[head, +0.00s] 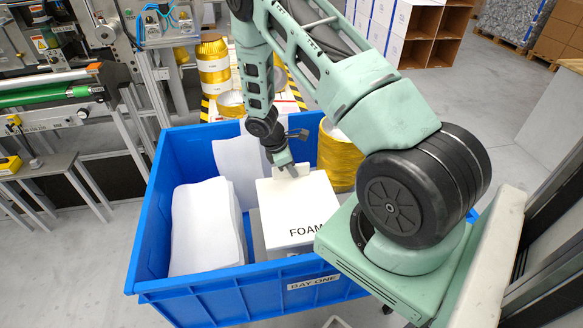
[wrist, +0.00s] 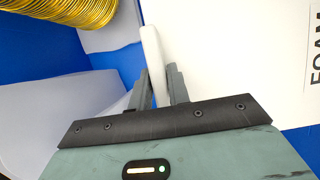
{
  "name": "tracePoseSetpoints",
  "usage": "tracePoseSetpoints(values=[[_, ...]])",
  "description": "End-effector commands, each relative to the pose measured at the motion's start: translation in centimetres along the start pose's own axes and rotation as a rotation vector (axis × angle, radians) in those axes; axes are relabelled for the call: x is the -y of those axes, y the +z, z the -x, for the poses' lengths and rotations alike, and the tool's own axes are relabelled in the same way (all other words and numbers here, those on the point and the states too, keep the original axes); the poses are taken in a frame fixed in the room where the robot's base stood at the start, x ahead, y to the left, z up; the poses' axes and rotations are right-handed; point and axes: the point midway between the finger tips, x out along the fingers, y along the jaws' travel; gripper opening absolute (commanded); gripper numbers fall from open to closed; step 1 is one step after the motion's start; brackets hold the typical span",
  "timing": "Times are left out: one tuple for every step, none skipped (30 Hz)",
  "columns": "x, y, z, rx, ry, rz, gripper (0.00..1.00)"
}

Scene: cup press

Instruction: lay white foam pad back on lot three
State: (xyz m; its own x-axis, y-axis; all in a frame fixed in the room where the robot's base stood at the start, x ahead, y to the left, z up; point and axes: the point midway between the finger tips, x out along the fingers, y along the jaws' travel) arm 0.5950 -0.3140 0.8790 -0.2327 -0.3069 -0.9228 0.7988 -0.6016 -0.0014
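The white foam pad (head: 305,212), with "FOAM" printed on its top, is in the right part of the blue crate (head: 215,309). It lies flat over a grey stack (head: 256,236); whether it touches the stack I cannot tell. My gripper (head: 289,171) points down at the pad's far edge. In the wrist view, the gripper's (wrist: 159,88) two fingers close on a thin raised white grip of the pad (wrist: 225,45). No lot number is readable; the crate's front label reads "BAY ONE".
White sheet stacks stand in the crate, one at front left (head: 205,228) and one at the back (head: 238,165). A metal machine frame (head: 140,110) is at the left.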

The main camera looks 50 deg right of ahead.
Motion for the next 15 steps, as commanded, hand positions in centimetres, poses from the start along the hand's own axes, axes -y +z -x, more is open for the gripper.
tracePoseSetpoints(values=[[0.0, 0.0, 0.0, 0.000, 0.000, 0.000, 0.33], [0.0, 0.0, 0.0, 0.000, 0.000, 0.000, 0.39], [0.0, 0.0, 0.0, 0.000, 0.000, 0.000, 0.39], [0.0, 0.0, 0.0, 0.000, 0.000, 0.000, 0.39], [0.0, 0.0, 0.0, 0.000, 0.000, 0.000, 0.39], [0.0, 0.0, 0.1, 0.000, 0.000, 0.000, 0.39], [0.0, 0.0, 0.1, 0.000, 0.000, 0.000, 0.39], [0.0, 0.0, 0.1, 0.000, 0.000, 0.000, 0.39], [0.0, 0.0, 0.1, 0.000, 0.000, 0.000, 0.39], [0.0, 0.0, 0.1, 0.000, 0.000, 0.000, 0.39], [0.0, 0.0, 0.2, -0.001, 0.001, 0.000, 0.39], [-0.1, 0.0, 0.3, -0.001, 0.001, -0.001, 0.39], [-0.1, 0.0, 0.5, -0.001, 0.002, -0.001, 0.39], [-0.1, -0.1, 0.8, -0.002, 0.003, -0.001, 0.39], [-0.1, -0.1, 1.2, -0.003, 0.003, -0.001, 0.39]])
